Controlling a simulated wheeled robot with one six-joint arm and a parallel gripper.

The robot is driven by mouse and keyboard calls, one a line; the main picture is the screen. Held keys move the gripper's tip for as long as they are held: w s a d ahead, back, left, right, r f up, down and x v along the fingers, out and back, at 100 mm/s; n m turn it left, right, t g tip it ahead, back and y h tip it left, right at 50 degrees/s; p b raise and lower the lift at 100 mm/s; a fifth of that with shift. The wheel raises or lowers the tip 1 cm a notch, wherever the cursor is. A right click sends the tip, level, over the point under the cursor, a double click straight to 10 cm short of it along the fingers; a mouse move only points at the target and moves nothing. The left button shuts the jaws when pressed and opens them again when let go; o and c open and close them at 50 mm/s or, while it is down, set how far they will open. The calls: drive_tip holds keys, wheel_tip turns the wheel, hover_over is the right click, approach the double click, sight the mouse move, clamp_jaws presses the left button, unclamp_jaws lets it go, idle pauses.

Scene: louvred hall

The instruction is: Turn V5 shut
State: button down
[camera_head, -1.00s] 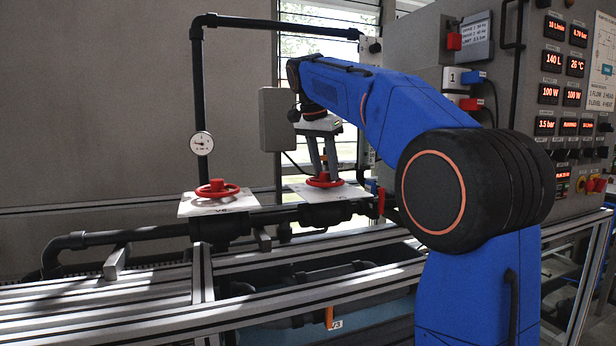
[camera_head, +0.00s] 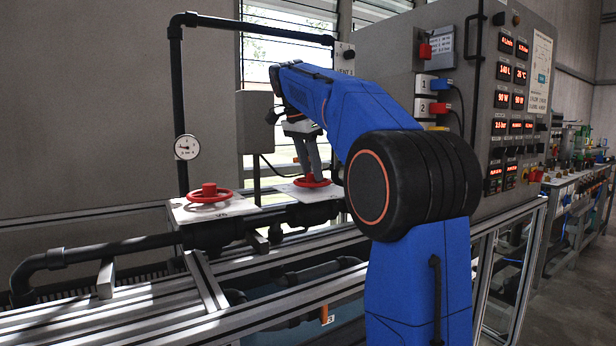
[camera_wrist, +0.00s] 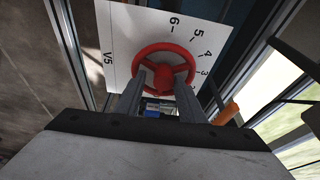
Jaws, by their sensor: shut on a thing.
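The V5 valve has a red handwheel (camera_head: 312,181) on a white plate (camera_head: 291,191) in the head view. In the wrist view the same red wheel (camera_wrist: 137,63) sits over a white scale plate (camera_wrist: 119,22) marked V5, with numbers along its right side. My gripper (camera_head: 309,176) reaches down onto this wheel from above. In the wrist view its two fingers (camera_wrist: 158,90) come up to the wheel's near part and hub, shut on it. The exact contact is partly hidden by the fingers.
A second red handwheel (camera_head: 208,194) on a white plate stands to the left. A round gauge (camera_head: 187,147) hangs on the black pipe behind it. A grey control panel (camera_head: 481,110) with red displays stands right of my arm. Aluminium rails (camera_head: 205,285) run along the front.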

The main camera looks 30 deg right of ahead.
sight(309, 173)
drive_tip(key=shift+w+d+f+g, duration=0.1)
drive_tip(key=shift+d+f+g, duration=0.1)
drive_tip(key=shift+f, duration=0.4)
drive_tip(key=shift+w+d+f+g, duration=0.1)
drive_tip(key=shift+f+g, duration=0.1)
drive_tip(key=shift+f, duration=0.4)
drive_tip(key=c, duration=1.2)
unclamp_jaws()
drive_tip(key=shift+s, duration=0.1)
drive_tip(key=shift+o, duration=0.6)
drive_tip(key=shift+w+r, duration=0.2)
drive_tip(key=shift+r, duration=0.75)
drive_tip(key=shift+d+v, duration=0.15)
drive_tip(key=shift+v, duration=1.15)
drive_tip(key=shift+d+v, duration=0.15)
drive_tip(key=shift+v, duration=1.15)
drive_tip(key=shift+r, duration=0.2)
